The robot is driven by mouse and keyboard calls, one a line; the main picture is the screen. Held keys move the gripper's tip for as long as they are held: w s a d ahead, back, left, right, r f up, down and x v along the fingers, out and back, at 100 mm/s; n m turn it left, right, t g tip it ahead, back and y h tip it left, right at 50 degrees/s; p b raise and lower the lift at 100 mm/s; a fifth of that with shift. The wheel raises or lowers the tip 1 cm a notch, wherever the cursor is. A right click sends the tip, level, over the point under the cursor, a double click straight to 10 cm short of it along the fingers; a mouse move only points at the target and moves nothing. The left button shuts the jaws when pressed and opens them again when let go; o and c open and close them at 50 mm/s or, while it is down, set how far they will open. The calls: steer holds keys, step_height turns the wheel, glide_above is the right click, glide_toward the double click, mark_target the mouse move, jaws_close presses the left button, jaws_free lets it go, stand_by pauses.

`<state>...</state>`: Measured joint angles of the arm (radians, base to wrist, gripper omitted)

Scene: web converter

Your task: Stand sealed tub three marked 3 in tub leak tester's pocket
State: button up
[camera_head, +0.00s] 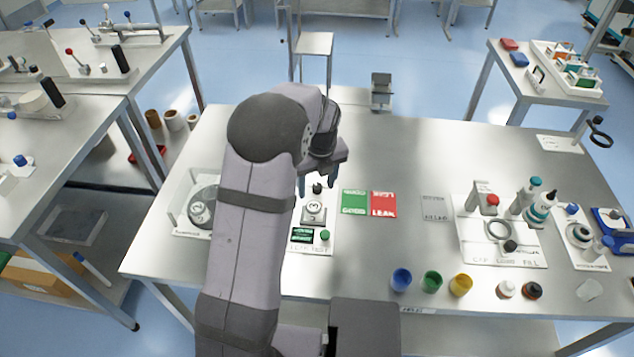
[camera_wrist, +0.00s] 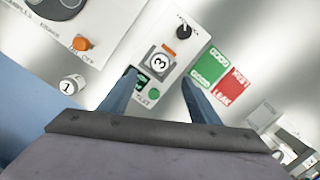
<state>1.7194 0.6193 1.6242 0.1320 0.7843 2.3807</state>
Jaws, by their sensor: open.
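Tub three (camera_wrist: 159,62), a white tub with a dark ring and 3 on its lid, is at the pocket of the leak tester (camera_wrist: 145,100); it also shows in the head view (camera_head: 314,207). It looks upright; how deep it sits is hidden. The tester has a black knob, a lit green display and a green button. An orange piece lies along the tub's far edge in the wrist view. My gripper (camera_wrist: 160,80) is open and empty, its blue fingers apart on either side of the tub's near side. In the head view my gripper (camera_head: 316,182) hangs over the tester's back end.
A green GOOD pad (camera_head: 354,202) and red LEAK pad (camera_head: 383,204) lie right of the tester. A tub marked 1 (camera_wrist: 72,86) stands left, near a device with an orange knob (camera_wrist: 82,44). Cups (camera_head: 432,281) and a filling station (camera_head: 500,250) stand further right.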

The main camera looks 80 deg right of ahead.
steer(key=shift+s+a+r, duration=0.15)
steer(key=shift+r, duration=1.1)
steer(key=w+a+r+n, duration=0.1)
steer(key=w+a+n, duration=0.4)
steer(key=w, duration=0.4)
steer(key=w+a+n, duration=0.2)
steer(key=w+n, duration=0.4)
steer(key=w, duration=0.3)
steer(key=w+a+n+y, duration=0.1)
steer(key=w+a+n, duration=1)
steer(key=a, duration=0.2)
steer(key=w+a+n, duration=0.3)
steer(key=a+n, duration=0.8)
steer(key=a, duration=0.3)
steer(key=s+a+n, duration=0.2)
steer(key=a+n, duration=0.5)
steer(key=s+a+f+n+g, duration=0.1)
steer(key=s+a+n, duration=0.2)
steer(key=a+n, duration=0.4)
steer(key=shift+a+n+y, duration=0.2)
steer(key=shift+n+y, duration=0.1)
steer(key=shift+n, duration=0.2)
